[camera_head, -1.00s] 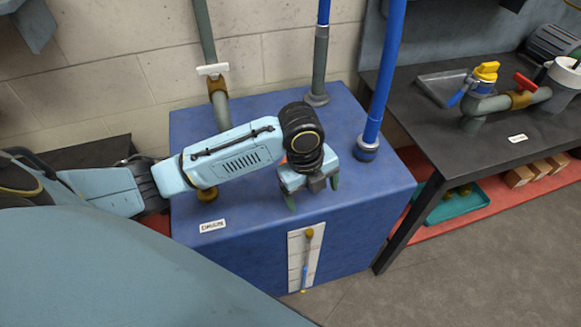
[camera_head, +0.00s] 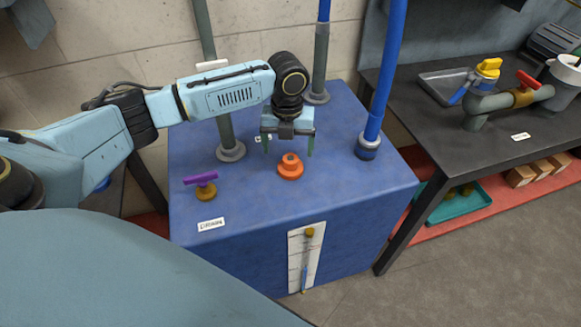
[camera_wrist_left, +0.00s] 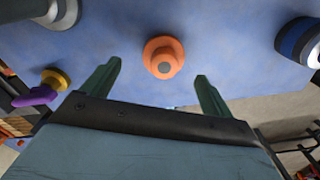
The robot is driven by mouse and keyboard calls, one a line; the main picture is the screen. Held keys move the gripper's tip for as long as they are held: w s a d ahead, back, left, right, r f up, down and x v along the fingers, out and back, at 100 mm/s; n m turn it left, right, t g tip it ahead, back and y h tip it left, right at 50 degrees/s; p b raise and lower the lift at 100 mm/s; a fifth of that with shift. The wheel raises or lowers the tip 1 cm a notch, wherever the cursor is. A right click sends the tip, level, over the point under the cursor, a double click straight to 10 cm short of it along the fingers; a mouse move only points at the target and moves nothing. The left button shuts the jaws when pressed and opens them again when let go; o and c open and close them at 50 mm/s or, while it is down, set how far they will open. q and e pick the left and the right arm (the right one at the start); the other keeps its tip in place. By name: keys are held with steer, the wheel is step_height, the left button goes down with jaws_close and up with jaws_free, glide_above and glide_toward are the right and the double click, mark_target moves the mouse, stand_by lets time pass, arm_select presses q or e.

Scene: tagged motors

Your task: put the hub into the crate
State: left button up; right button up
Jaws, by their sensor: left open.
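An orange hub (camera_head: 291,167), round with a narrower raised middle, sits on top of the blue tank (camera_head: 345,200). My left gripper (camera_head: 288,150) is open and empty, pointing down just behind the hub in the head view. In the left wrist view the hub (camera_wrist_left: 164,57) lies beyond the fingertips (camera_wrist_left: 157,72), between their lines and apart from them. I cannot pick out a crate for certain; a teal tray (camera_head: 458,208) stands low under the dark table at the right. My right gripper is not in view.
A purple-handled valve (camera_head: 201,179) stands left of the hub. Grey pipes and a blue pipe (camera_head: 384,80) rise from the tank top. The dark table (camera_head: 430,130) at the right carries a yellow-handled valve (camera_head: 488,67). Small boxes (camera_head: 535,173) sit below it.

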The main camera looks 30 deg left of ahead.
mark_target(291, 158)
arm_select(q)
steer(key=f, duration=0.2)
steer(key=f+b, duration=0.1)
steer(key=f, duration=0.2)
steer(key=shift+d+f, duration=0.35)
steer(key=shift+r, duration=0.1)
steer(key=shift+w, duration=0.1)
steer(key=c, duration=1.5)
